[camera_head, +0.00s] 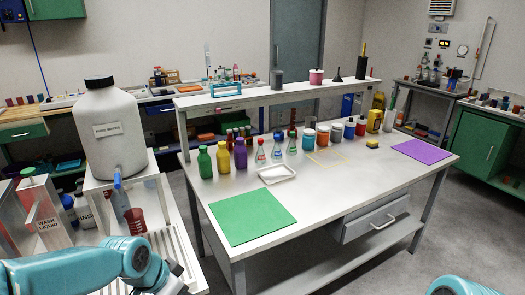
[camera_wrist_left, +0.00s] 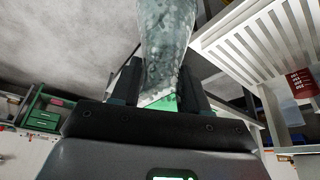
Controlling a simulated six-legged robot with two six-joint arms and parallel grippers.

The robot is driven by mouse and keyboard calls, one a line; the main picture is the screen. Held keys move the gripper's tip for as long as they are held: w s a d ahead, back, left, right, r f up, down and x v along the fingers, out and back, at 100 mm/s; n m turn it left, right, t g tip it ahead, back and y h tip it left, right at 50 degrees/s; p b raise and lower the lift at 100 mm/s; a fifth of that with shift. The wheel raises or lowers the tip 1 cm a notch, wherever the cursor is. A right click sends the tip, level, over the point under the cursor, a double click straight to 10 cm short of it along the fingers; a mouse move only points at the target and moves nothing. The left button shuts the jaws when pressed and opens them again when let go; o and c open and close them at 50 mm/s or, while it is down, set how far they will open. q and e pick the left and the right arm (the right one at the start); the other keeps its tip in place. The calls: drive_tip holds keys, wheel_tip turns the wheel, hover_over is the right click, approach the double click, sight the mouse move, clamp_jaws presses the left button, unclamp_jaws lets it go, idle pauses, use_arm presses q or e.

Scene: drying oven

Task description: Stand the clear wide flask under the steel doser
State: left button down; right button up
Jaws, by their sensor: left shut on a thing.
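In the left wrist view, my left gripper (camera_wrist_left: 160,82) is shut on a clear, speckled glass vessel (camera_wrist_left: 168,35), which looks like the clear wide flask. Its far end runs out of the top of the picture, so its full shape is hidden. In the head view, my left arm reaches in at the lower left, and its dark wrist end (camera_head: 172,278) is beside the slatted white rack. The fingers and the held vessel cannot be made out there. I cannot identify a steel doser in either view. My right gripper is out of view.
A big white canister (camera_head: 108,130) with a tap stands on a stand at left, with a red beaker (camera_head: 135,220) below it. The central table (camera_head: 330,200) holds several bottles and flasks, a white tray (camera_head: 277,174), a green mat (camera_head: 250,217) and a purple mat (camera_head: 422,151).

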use_arm(q)
drive_tip(key=n, duration=0.2)
drive_tip(key=n+y, duration=0.1)
drive_tip(key=n, duration=0.1)
drive_tip(key=w+a+n+t+y, duration=0.1)
drive_tip(key=n, duration=0.1)
drive_tip(key=shift+n, duration=0.3)
drive_tip(key=shift+n+y, duration=0.3)
drive_tip(key=s+f, duration=0.4)
drive_tip(key=shift+f, duration=0.3)
